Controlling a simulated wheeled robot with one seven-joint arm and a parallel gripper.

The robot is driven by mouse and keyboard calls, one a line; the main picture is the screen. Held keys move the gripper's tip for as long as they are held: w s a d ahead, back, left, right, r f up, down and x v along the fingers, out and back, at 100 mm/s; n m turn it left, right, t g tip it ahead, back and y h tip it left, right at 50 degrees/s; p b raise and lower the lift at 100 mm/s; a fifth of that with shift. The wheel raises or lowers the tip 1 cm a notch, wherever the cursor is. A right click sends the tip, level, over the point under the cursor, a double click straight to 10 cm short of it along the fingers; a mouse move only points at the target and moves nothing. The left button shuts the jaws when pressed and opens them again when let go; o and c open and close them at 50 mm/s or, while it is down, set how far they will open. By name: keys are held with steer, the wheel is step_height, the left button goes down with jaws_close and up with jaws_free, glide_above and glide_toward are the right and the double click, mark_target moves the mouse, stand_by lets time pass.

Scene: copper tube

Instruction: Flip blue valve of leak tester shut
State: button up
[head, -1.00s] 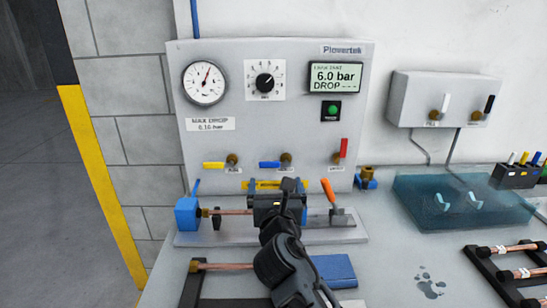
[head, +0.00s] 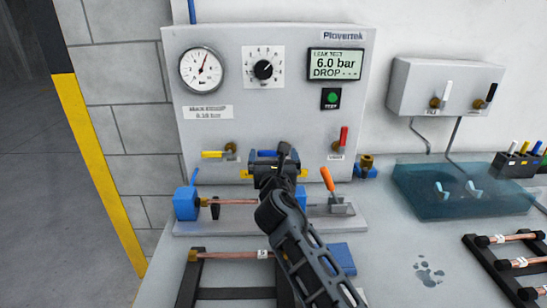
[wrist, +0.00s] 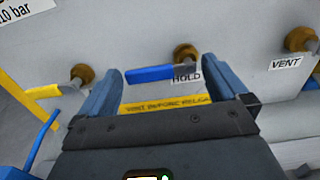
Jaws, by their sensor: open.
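The leak tester (head: 225,70) is a grey panel with a dial gauge, a knob and a display reading 6.0 bar. In the wrist view its blue valve handle (wrist: 150,73) lies horizontal, pointing left from its brass stem (wrist: 186,54), above a HOLD label. My gripper (wrist: 165,85) is open and empty, its two fingers on either side of the blue handle. I cannot tell whether either finger touches it. In the head view my gripper (head: 276,155) stands before the panel and hides most of the blue valve.
A yellow handle (head: 212,154) lies horizontal to the left; a red handle (head: 343,137) stands upright to the right, by the VENT label. Below, a copper tube (head: 235,201) sits in a blue-ended fixture with an orange lever (head: 327,179). A blue tray (head: 415,205) stands right.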

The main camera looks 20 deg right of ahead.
steer(key=shift+c, duration=0.3)
steer(key=c, duration=1.2)
